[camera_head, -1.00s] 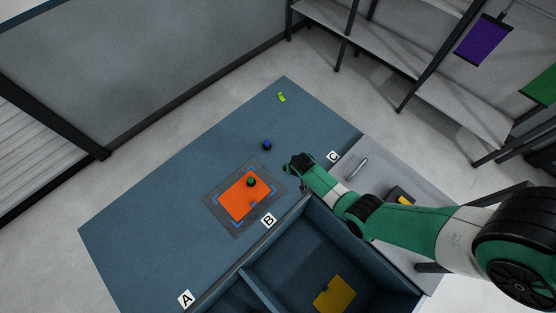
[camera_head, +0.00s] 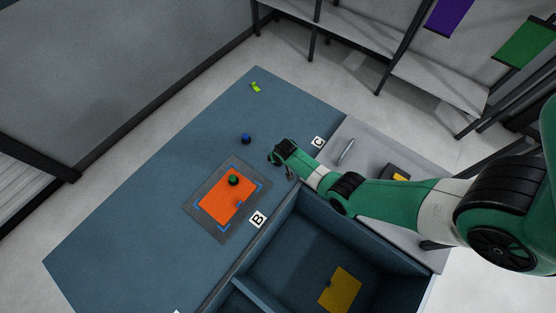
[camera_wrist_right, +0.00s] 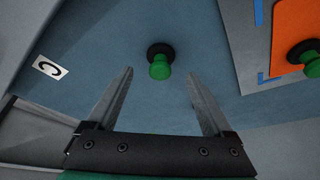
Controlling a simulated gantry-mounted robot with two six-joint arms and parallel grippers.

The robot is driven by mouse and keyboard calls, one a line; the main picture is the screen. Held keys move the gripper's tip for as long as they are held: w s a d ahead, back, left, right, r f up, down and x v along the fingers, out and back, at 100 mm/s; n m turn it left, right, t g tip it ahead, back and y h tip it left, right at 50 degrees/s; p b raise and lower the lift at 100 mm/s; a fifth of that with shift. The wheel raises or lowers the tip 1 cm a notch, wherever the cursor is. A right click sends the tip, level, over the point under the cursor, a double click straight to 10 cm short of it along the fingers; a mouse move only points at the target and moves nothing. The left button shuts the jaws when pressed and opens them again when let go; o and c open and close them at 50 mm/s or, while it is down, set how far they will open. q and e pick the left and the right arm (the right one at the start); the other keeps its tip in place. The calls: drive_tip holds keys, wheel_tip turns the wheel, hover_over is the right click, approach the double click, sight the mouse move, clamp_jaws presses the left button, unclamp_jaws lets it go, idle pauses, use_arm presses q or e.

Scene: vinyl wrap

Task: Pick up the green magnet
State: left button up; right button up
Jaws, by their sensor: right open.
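A green magnet (camera_wrist_right: 159,65) with a black base stands on the blue table, ahead of and between my right gripper's fingertips in the right wrist view. My right gripper (camera_wrist_right: 160,76) is open, its two fingers spread apart with nothing held between them. In the head view my right wrist hangs over the table between the orange sheet and label C, and this magnet cannot be made out there. A second green magnet (camera_head: 233,180) sits on the orange sheet (camera_head: 222,204); it also shows at the right of the wrist view (camera_wrist_right: 311,66). My left gripper is not in view.
A blue magnet (camera_head: 246,139) stands on the table (camera_head: 130,225) beyond the orange sheet. A yellow-green item (camera_head: 255,87) lies near the far corner. A deep blue bin (camera_head: 290,240) holding a yellow piece (camera_head: 340,289) adjoins the table. A silver tool (camera_head: 346,151) lies on the grey side surface.

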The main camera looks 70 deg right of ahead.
drive_tip(key=b+x, duration=0.1)
drive_tip(key=x, duration=0.2)
drive_tip(key=shift+d+f+b, duration=0.1)
drive_tip(key=shift+f+b, duration=0.15)
drive_tip(key=shift+b, duration=0.1)
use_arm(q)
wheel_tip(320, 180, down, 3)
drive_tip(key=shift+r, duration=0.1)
use_arm(e)
drive_tip(key=shift+r, duration=0.1)
clamp_jaws()
